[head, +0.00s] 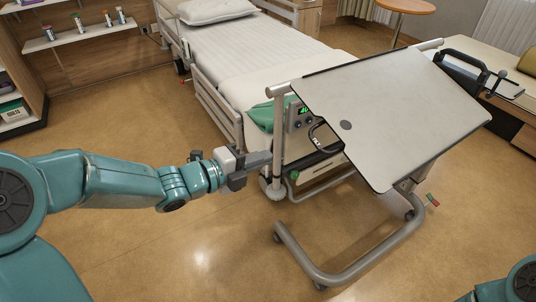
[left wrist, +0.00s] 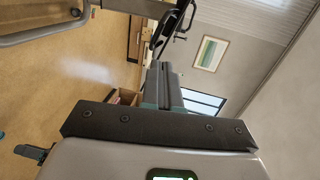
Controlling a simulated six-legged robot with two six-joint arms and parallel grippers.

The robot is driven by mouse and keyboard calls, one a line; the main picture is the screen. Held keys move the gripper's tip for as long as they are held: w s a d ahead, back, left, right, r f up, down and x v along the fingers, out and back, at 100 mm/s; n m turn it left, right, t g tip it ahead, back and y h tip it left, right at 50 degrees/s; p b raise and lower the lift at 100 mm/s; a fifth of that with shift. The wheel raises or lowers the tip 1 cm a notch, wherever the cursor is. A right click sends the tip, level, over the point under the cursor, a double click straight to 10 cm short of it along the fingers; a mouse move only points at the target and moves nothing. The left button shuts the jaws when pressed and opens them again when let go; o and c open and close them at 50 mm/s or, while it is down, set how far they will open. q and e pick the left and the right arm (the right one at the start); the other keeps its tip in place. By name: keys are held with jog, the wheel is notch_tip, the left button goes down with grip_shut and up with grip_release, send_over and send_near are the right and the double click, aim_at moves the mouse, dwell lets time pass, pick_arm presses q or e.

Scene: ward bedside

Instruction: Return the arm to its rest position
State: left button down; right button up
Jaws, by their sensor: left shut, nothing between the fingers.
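My left arm (head: 125,181) is teal and reaches in from the left in the head view, stretched out over the floor. Its gripper (head: 262,160) is shut and empty, close to the left post of the overbed table in the picture. I cannot tell whether it touches the post. In the left wrist view the shut dark fingers (left wrist: 164,85) point away from the camera with nothing between them. Of my right arm only a teal part shows at the bottom right corner of the head view; its gripper is out of view.
The overbed table (head: 400,110) has a tilted grey top and a tubular base (head: 345,278). The bed (head: 235,50) stands behind it. A wall shelf (head: 82,36) with several small bottles is at upper left. The floor (head: 120,115) around my left arm is clear.

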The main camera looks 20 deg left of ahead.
dwell(0.3)
pick_arm(q)
jog(key=s+d+f+n+g+y, duration=0.1)
jog(key=s+d+f+n+g, duration=0.15)
jog(key=f, duration=0.55)
jog(key=s+d+f+n+g, duration=0.1)
jog(key=s+d+f+n, duration=0.2)
jog(key=f, duration=0.5)
jog(key=s+d+f+n+g+y, duration=0.1)
jog(key=d+f+n+g, duration=0.2)
jog(key=f, duration=0.6)
jog(key=s+a+f+n+g+y, duration=0.1)
jog(key=s+f+n+g+y, duration=0.15)
jog(key=s+f+n, duration=0.5)
jog(key=s+f+n+g+y, duration=0.1)
jog(key=s+f+n+g, duration=0.3)
jog(key=s+n, duration=0.6)
notch_tip(320, 180, up, 21)
jog(key=w+n+p, duration=0.1)
jog(key=p, duration=2)
jog(key=shift+w+r, duration=0.15)
jog(key=shift+w, duration=0.2)
jog(key=shift+a+h, duration=0.1)
jog(key=shift+h, duration=0.15)
